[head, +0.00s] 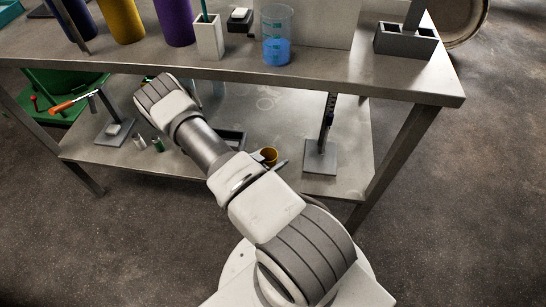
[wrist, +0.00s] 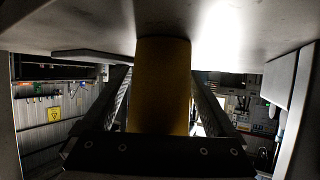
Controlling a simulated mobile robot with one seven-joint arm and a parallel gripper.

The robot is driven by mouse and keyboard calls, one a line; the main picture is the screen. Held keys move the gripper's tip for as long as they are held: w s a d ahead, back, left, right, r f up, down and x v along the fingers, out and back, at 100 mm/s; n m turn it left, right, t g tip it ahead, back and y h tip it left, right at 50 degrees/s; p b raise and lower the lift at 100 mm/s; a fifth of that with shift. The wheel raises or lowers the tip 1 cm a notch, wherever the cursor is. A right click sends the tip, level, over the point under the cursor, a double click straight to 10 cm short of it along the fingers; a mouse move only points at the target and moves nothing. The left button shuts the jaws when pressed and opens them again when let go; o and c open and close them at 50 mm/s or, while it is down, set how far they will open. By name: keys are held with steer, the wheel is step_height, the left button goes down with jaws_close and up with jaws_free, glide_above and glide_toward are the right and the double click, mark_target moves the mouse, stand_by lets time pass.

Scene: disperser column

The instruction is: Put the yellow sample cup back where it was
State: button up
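The yellow sample cup (wrist: 163,100) stands large in the middle of the wrist view, between the two fingers of my gripper (wrist: 162,72). The fingertips lie close against its left and right sides, so my gripper looks shut on it. In the head view a small yellow cup (head: 270,156) shows beside my arm, low under the tabletop, with its open top up. A dark grey piece lies against its right side. My arm hides most of my gripper there. Whether the cup touches the lower shelf (head: 265,120) is not clear.
The tabletop (head: 330,68) overhangs the lower shelf. A post stand (head: 321,157) is right of the cup, another stand (head: 115,130) far left. A dark tray (head: 232,138) is partly behind my arm. A beaker with blue liquid (head: 276,45) stands above.

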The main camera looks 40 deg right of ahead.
steer(key=shift+a+r, duration=0.15)
steer(key=shift+r, duration=0.1)
steer(key=p+v, duration=0.3)
steer(key=v, duration=0.7)
steer(key=shift+a+r, duration=0.2)
steer(key=shift+a, duration=0.1)
steer(key=shift+s+a+r+p, duration=0.15)
steer(key=shift+s+a+p, duration=0.05)
steer(key=shift+a+p, duration=0.2)
steer(key=shift+a, duration=0.15)
